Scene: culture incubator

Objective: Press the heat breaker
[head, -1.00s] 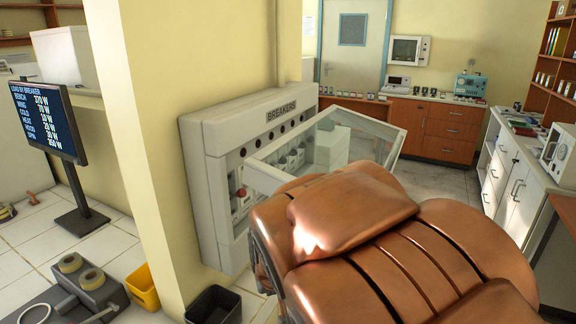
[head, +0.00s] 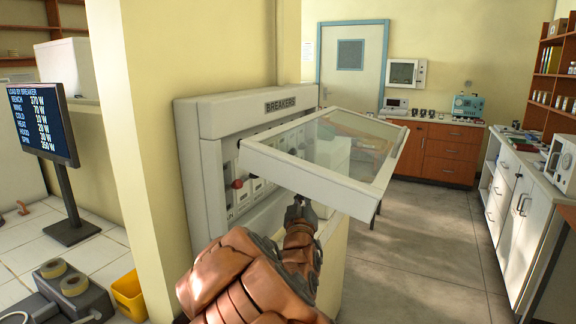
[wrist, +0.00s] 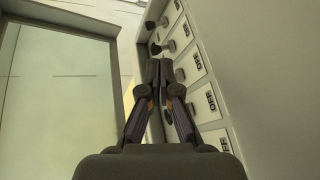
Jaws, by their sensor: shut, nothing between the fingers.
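The white breaker panel (head: 215,150), labelled BREAKERS, is fixed to the yellow wall. Its glazed cover (head: 325,160) stands swung open. My gripper (head: 299,202) is shut and empty, below the cover's near edge and in front of the panel. In the wrist view my gripper (wrist: 160,68) points along the panel face (wrist: 225,65). The face carries a row of dark knob-like switches with small plates, several reading OFF. The fingertips lie beside this row; I cannot tell whether they touch a switch. No heat label is legible, so I cannot tell which breaker is heat.
A monitor (head: 45,120) at left lists load by breaker, including HEAT. The open cover overhangs my gripper; its glass (wrist: 65,100) fills the left of the wrist view. A yellow bin (head: 129,293) stands low at left. The floor (head: 420,245) to the right is clear.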

